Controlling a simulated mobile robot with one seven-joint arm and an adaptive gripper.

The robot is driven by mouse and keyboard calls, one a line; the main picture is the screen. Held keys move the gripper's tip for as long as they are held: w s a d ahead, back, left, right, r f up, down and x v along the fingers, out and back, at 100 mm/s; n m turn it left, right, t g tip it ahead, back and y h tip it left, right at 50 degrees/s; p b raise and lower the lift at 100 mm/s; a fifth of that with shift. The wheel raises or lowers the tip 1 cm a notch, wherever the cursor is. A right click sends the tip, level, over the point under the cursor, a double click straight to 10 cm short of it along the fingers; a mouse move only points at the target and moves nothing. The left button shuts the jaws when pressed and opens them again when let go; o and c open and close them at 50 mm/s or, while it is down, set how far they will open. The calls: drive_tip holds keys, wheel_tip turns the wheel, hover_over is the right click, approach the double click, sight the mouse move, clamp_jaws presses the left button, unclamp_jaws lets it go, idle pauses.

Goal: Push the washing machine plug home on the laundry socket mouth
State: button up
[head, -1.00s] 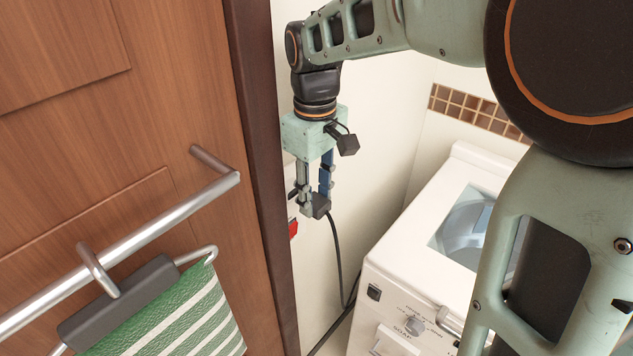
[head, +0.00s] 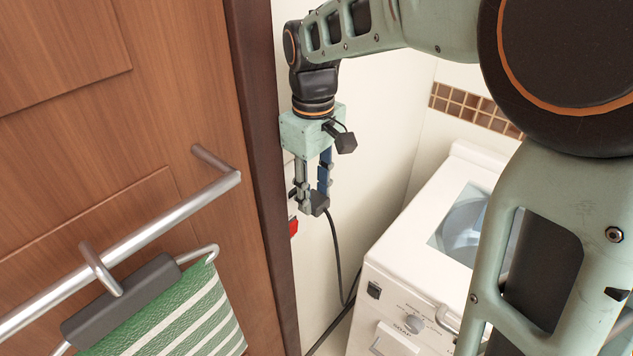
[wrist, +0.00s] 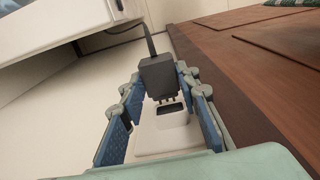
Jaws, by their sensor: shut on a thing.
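My gripper (head: 311,204) hangs fingers-down near the wall, beside the door frame. It is shut on the dark grey washing machine plug (head: 320,202), with its cable trailing down toward the washing machine (head: 405,265). In the wrist view the plug (wrist: 157,76) sits between the blue-padded fingertips, its short prongs showing at its lower edge. The white laundry socket (wrist: 163,135) shows behind it, with a dark mouth (wrist: 171,107) just below the prongs in the picture. The prongs look apart from the mouth. In the head view the socket is mostly hidden by the fingers and door frame.
A wooden door (head: 130,120) with a metal rail (head: 150,240) and a striped green towel (head: 180,325) fills the left, close to my gripper. A red item (head: 293,227) shows on the wall below the fingers. Bare wall lies between gripper and washing machine.

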drive_tip(key=shift+w+a+p, duration=0.55)
drive_tip(key=shift+w+a, duration=0.25)
drive_tip(key=shift+a, duration=0.2)
drive_tip(key=o, duration=1.2)
wheel_tip(320, 180, up, 12)
drive_tip(key=shift+r, duration=0.1)
